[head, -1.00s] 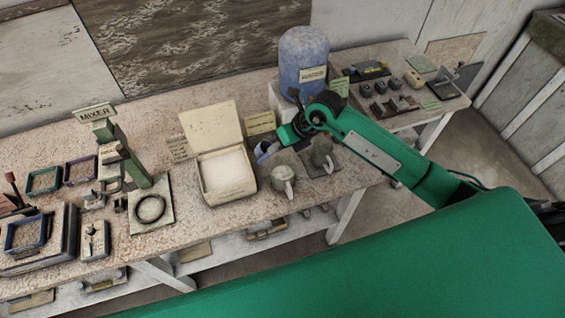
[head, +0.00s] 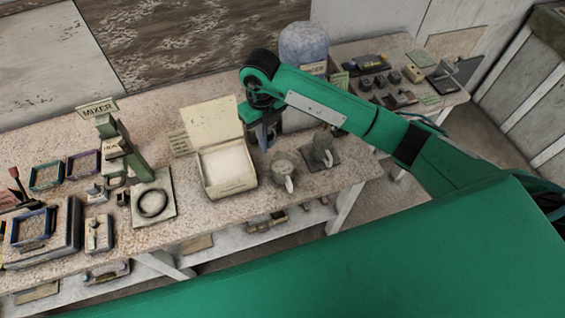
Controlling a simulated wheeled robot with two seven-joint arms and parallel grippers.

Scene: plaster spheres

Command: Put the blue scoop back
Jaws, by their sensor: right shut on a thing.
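My right gripper (head: 259,118) hangs over the table, just right of the open box's raised lid, with its fingers pointing down. It is shut on the blue scoop (head: 265,138), which shows small and dark blue below the fingers, partly hidden by them. The open cream box (head: 228,186) holds white powder, to the left of and in front of the scoop. My left gripper is not in view.
Two grey jugs (head: 284,172) (head: 322,151) stand right of the box. A blue drum (head: 303,42) stands behind my arm. A green mixer (head: 128,150) and trays are at the left. Small items lie on the right-hand table (head: 430,98).

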